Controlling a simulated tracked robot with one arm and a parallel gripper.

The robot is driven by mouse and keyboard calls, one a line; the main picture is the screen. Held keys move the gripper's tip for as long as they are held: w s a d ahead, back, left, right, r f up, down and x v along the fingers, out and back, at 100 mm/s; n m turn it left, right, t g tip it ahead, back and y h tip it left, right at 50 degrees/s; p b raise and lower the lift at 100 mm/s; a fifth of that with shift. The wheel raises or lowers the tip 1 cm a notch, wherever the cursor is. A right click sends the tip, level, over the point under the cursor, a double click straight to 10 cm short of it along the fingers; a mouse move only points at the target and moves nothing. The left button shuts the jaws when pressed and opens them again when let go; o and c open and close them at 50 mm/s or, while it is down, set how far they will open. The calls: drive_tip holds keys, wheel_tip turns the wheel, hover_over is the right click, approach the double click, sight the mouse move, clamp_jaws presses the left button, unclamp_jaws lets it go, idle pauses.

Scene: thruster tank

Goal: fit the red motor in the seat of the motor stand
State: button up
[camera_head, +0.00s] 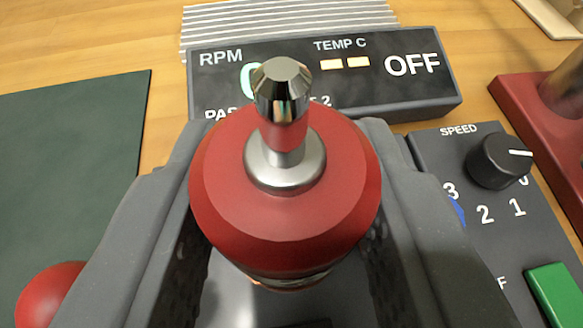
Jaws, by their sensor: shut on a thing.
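The red motor (330,215) is large in the middle of the view. Its silver hub and shiny shaft (281,90) point up towards the camera. My gripper (285,235) is shut on the motor, with one dark finger on each side of its body. The motor's lower part is mostly hidden by its own red top. A dark red block with a grey-brown cylinder (530,105) is at the right edge, cut off by the frame. I cannot tell whether it is the motor stand, and no seat can be made out.
A display (400,85) reading RPM, TEMP C and OFF stands behind the motor, with a grey ribbed thing (290,15) behind it. A control panel with a SPEED knob (500,160) and green button (557,295) is at right. A dark green mat (75,150) and red ball-like thing (48,293) are at left.

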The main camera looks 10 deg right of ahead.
drive_tip(key=shift+f, duration=0.1)
drive_tip(key=b, duration=0.2)
hover_over(295, 309)
drive_tip(key=w, duration=0.2)
drive_tip(key=shift+f, duration=2.1)
drive_tip(key=shift+s+f+b, duration=0.15)
drive_tip(key=shift+s+f, duration=0.05)
drive_tip(key=shift+f, duration=0.45)
drive_tip(key=shift+s+f+b, duration=0.2)
drive_tip(key=shift+f, duration=0.5)
drive_tip(key=shift+s+f+b, duration=0.15)
drive_tip(key=shift+s+f, duration=0.05)
drive_tip(key=shift+f, duration=0.45)
drive_tip(key=o, duration=1)
drive_tip(key=shift+f, duration=0.15)
drive_tip(key=shift+c, duration=0.2)
drive_tip(key=shift+s+f, duration=0.1)
drive_tip(key=shift+s, duration=0.05)
drive_tip(key=shift+o, duration=0.3)
drive_tip(key=shift+s+g, duration=0.25)
drive_tip(key=shift+g, duration=0.05)
drive_tip(key=shift+o, duration=0.5)
drive_tip(key=s+a+r+t+p, duration=0.1)
drive_tip(key=s+a+r+p, duration=0.1)
drive_tip(key=s+r, duration=0.6)
drive_tip(key=shift+v, duration=0.8)
drive_tip(key=shift+s+d+r, duration=0.1)
drive_tip(key=shift+s+r, duration=0.15)
drive_tip(key=shift+s, duration=0.4)
